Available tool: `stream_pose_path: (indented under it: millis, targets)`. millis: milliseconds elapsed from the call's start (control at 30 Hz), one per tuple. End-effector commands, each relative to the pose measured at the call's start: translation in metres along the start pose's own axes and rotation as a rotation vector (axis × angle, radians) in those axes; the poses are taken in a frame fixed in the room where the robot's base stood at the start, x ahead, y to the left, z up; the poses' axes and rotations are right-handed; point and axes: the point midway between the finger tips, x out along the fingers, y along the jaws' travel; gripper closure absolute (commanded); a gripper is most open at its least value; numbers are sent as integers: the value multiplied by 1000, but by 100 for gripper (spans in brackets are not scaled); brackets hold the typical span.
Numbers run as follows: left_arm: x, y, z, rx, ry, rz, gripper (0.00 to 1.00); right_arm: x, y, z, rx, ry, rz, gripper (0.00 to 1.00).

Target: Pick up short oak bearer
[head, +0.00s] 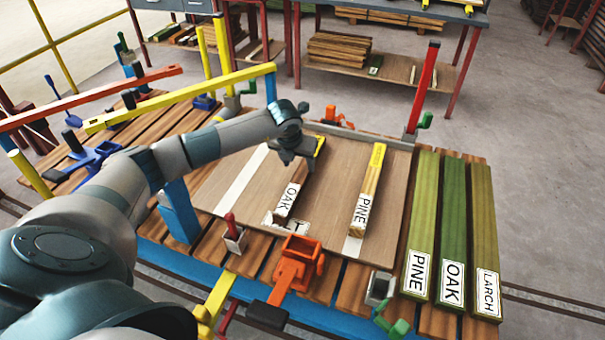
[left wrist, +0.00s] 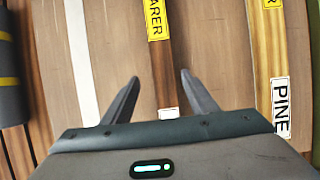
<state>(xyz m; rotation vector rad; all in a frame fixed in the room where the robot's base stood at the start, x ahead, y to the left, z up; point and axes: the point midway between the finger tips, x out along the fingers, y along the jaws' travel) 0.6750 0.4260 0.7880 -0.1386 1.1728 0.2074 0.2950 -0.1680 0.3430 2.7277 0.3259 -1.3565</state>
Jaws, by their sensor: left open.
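The short oak bearer (head: 288,203) lies on the wooden board, with a white OAK label on its near end. Its upper middle is partly hidden by my left gripper (head: 296,160). In the left wrist view the oak bearer (left wrist: 161,65) is a dark brown strip with a yellow label ending in "ARER". My left gripper (left wrist: 160,78) is open and empty, with one finger to each side of the strip in that view. I cannot tell how far the fingertips are above the board. My right gripper is not in view.
A short pine bearer (head: 370,185) lies to the right on the same board (head: 325,210). Long pine (head: 421,220), oak (head: 453,225) and larch (head: 484,230) pieces lie farther right. A yellow bar (head: 180,98) and an orange clamp (head: 297,268) are near my left arm.

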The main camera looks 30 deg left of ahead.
Motion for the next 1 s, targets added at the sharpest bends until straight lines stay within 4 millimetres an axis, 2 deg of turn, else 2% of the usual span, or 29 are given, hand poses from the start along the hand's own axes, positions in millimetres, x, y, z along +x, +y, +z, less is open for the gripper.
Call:
stream_pose_path:
  millis: [367, 567, 800, 1000]
  targets:
    - [2, 0, 0, 0, 0, 0, 47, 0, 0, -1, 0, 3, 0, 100]
    - [15, -3, -1, -1, 3, 0, 47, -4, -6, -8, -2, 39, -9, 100]
    - [44, -7, -2, -2, 2, 0, 47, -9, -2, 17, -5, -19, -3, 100]
    - [53, -6, -2, -1, 0, 0, 47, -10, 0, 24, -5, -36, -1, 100]
